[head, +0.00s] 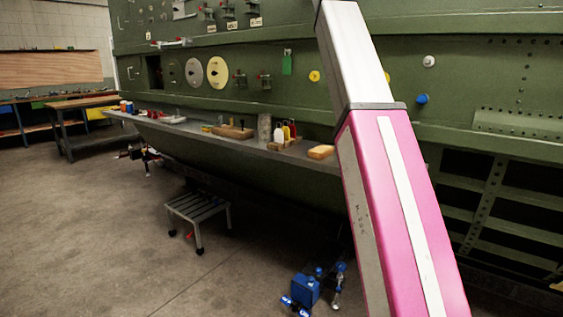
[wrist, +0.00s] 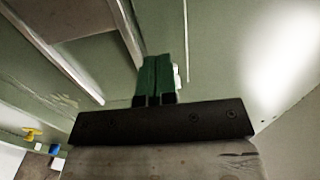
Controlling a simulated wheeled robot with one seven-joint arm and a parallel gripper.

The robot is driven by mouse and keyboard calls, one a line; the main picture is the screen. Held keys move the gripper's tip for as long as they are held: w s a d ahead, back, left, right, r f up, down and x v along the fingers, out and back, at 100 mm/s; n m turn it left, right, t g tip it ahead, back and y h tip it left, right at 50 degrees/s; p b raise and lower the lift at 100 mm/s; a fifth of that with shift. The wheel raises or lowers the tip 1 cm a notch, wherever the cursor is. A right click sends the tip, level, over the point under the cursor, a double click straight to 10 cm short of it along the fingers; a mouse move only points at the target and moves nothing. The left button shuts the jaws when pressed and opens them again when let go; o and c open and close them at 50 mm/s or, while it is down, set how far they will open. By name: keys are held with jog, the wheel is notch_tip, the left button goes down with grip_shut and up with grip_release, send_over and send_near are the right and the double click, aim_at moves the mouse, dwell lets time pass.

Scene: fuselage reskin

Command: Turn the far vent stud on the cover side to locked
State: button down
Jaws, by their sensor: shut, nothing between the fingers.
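In the wrist view my gripper (wrist: 157,62) has its two green fingers shut together with nothing seen between them. The fingers point at a pale green surface. A small white piece (wrist: 177,76) shows just to the right of the fingers, partly hidden behind them; I cannot tell whether they touch. In the head view my gripper is out of frame. On the green fuselage (head: 390,135) there are a yellow knob (head: 314,76), a white knob (head: 429,61) and a blue knob (head: 422,99). I cannot tell which fitting is the far vent stud, or how it is turned.
A grey shelf (head: 200,131) runs along the fuselage, with bottles (head: 286,131) and wooden blocks on it. A step stool (head: 198,207) and a blue device (head: 305,289) stand on the floor. A workbench (head: 82,103) is at far left. The left floor is clear.

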jog(key=shift+w+d+r, duration=0.2)
jog(key=shift+w+r, duration=0.05)
jog(key=shift+r, duration=0.2)
jog(key=shift+w+d+r, duration=0.15)
jog(key=shift+w+r, duration=0.1)
jog(key=shift+r, duration=0.6)
jog(key=shift+w+a+r, duration=0.15)
jog(key=shift+w, duration=0.05)
jog(key=shift+s+a, duration=0.1)
jog(key=shift+s, duration=0.05)
jog(key=shift+f+v, duration=0.2)
jog(key=shift+v, duration=1.3)
jog(key=shift+f+v, duration=0.25)
jog(key=shift+v, duration=1.2)
